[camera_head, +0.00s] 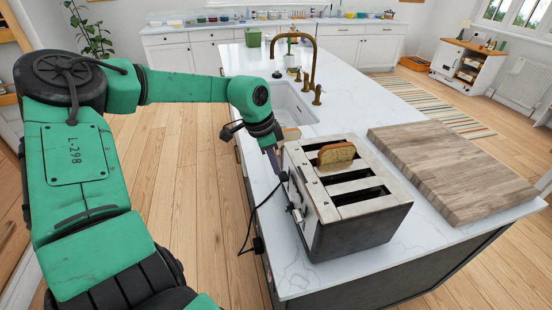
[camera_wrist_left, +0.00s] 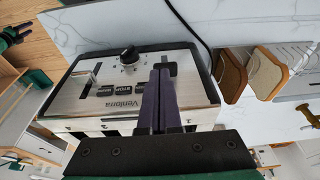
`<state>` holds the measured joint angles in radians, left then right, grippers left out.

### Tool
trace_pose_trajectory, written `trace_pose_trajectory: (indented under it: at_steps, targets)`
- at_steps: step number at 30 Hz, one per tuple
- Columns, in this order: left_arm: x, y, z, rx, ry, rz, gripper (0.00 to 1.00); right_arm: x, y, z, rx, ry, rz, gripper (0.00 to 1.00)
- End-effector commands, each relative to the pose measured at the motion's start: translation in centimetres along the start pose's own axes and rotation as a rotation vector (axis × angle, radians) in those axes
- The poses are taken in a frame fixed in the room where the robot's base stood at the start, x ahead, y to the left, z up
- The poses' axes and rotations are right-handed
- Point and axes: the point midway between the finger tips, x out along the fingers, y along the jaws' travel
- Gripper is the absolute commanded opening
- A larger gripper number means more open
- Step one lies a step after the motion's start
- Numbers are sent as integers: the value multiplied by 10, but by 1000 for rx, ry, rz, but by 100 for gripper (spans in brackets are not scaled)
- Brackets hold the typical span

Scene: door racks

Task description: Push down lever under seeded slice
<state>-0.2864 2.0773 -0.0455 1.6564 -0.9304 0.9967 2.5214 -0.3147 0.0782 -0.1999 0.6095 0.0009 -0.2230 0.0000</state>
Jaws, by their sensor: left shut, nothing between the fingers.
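A metal toaster (camera_head: 350,225) with several slots stands on the white counter. My left gripper (camera_head: 281,172) is shut and empty at the toaster's left-hand control face, near the far end. In the left wrist view, its dark fingers (camera_wrist_left: 161,100) lie in front of the control face (camera_wrist_left: 120,85). A dark lever (camera_wrist_left: 169,69) shows just beyond the fingertips, partly hidden; contact cannot be told. A knob (camera_wrist_left: 129,57) sits beside it. My right gripper may be the small dark part at the left wrist view's left edge.
A wooden cutting board (camera_head: 450,168) lies right of the toaster. A sink (camera_head: 294,104) with a brass tap (camera_head: 311,65) is behind it. A black cord (camera_head: 254,215) hangs over the counter edge.

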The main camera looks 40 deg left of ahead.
Motion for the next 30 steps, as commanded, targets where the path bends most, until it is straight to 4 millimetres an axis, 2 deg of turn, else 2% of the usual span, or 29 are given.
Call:
trace_pose_trajectory:
  at_steps: [1,5,9,12,16,22,30]
  targets:
    - [10,0,1,0,0,0,0,8,0,6,0,-9,0,50]
    - [9,0,0,0,1,-1,0,7,0,6,-1,-8,1,50]
    - [8,0,-1,0,2,-1,0,5,6,-20,-2,34,8,50]
    - [10,0,0,0,2,-1,0,7,7,-32,-2,55,10,50]
    - [18,0,2,0,2,0,0,15,7,-28,-2,48,10,50]
    - [30,0,5,0,2,-1,0,28,4,-10,-1,20,5,50]
    - [46,-1,9,1,2,-1,0,44,3,-10,-2,21,5,50]
